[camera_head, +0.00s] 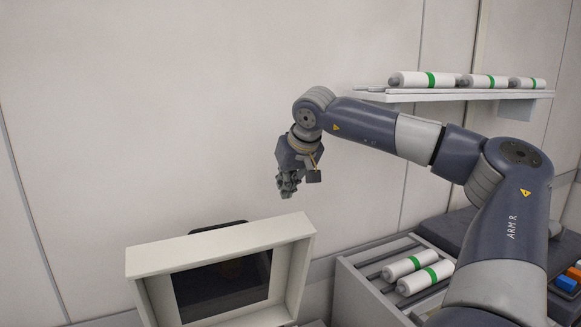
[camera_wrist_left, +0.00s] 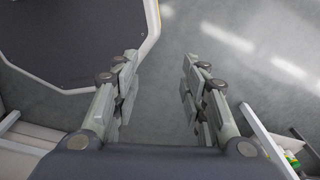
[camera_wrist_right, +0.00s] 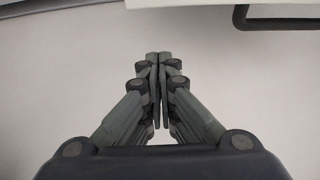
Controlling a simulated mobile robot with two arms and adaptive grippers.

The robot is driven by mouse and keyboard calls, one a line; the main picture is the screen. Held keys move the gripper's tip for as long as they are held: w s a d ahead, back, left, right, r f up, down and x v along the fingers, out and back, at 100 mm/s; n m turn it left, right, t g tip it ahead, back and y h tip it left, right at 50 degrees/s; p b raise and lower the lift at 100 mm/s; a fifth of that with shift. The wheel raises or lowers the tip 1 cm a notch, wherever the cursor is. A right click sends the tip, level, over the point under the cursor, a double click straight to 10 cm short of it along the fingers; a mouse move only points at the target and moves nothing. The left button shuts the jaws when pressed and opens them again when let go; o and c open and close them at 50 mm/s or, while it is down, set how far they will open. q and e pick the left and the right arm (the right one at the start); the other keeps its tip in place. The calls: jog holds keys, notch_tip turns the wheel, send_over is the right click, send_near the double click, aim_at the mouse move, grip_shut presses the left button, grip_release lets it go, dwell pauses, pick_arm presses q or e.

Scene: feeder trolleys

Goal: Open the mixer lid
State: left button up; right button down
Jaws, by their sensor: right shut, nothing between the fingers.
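The mixer lid (camera_head: 220,249) is a cream, box-like frame with a dark window (camera_head: 222,287), low in the head view. It appears tilted up, with its hollow side facing me. A dark handle (camera_head: 218,228) shows behind its top edge. In the right wrist view, a dark handle bar (camera_wrist_right: 285,23) and a pale edge show at the top right. My right gripper (camera_head: 288,190) is shut and empty, above and behind the lid, apart from it. Its closed fingers also show in the right wrist view (camera_wrist_right: 159,90). My left gripper (camera_wrist_left: 160,85) is open and empty over the floor.
A wall shelf (camera_head: 460,95) holds white rolls with green bands. A grey rack (camera_head: 365,290) right of the lid holds two similar rolls (camera_head: 425,272). Blue and orange blocks (camera_head: 566,283) lie at the far right. The wall is close behind my right gripper.

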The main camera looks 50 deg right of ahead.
jog(key=s+f, duration=0.1)
jog(key=s+a+f, duration=0.1)
jog(key=shift+f, duration=0.3)
pick_arm(q)
jog(key=shift+w+d+r, duration=0.4)
jog(key=shift+w, duration=0.3)
pick_arm(e)
jog(key=shift+s+a, duration=0.15)
jog(key=shift+s, duration=0.05)
pick_arm(q)
jog(key=shift+a, duration=0.1)
